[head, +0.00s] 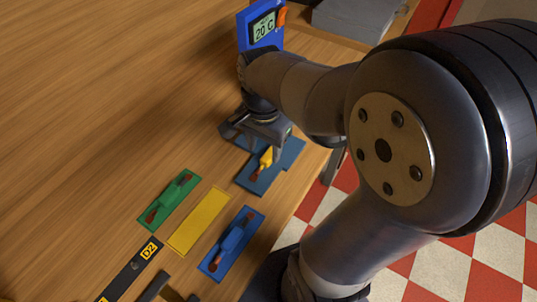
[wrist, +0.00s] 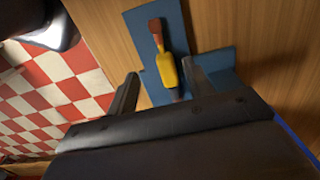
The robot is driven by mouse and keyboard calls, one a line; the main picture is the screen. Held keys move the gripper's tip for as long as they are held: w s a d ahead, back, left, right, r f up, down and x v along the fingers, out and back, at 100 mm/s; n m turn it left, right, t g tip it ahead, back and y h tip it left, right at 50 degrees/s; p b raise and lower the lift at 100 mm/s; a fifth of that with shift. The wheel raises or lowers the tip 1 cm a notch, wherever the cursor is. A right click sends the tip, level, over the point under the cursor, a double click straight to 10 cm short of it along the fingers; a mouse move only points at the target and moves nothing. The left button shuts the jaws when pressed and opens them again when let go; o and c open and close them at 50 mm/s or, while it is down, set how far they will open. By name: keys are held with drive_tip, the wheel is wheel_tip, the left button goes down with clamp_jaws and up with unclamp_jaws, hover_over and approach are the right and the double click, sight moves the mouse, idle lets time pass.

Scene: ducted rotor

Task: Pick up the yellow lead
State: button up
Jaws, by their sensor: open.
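The yellow lead (wrist: 167,72) has a yellow body, a brown end and a dark end, and lies on a blue base (wrist: 139,24). In the head view the lead (head: 266,157) is partly hidden by my gripper (head: 266,141), with the blue base (head: 253,184) under it. In the wrist view my gripper (wrist: 160,70) is open, with one finger on each side of the lead. I cannot tell whether the fingers touch it or how high they are above the base.
A green lead (head: 176,188) and a blue lead (head: 233,237) lie on matching pads, with an empty yellow pad (head: 199,220) between them. A black D2 strip (head: 130,271) is nearby. A blue meter reading 20 C (head: 262,28) stands behind. The table's left side is clear.

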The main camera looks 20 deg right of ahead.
sight(264, 161)
drive_tip(key=f, duration=0.5)
drive_tip(key=shift+w+d, duration=0.1)
drive_tip(key=shift+w, duration=0.25)
clamp_jaws()
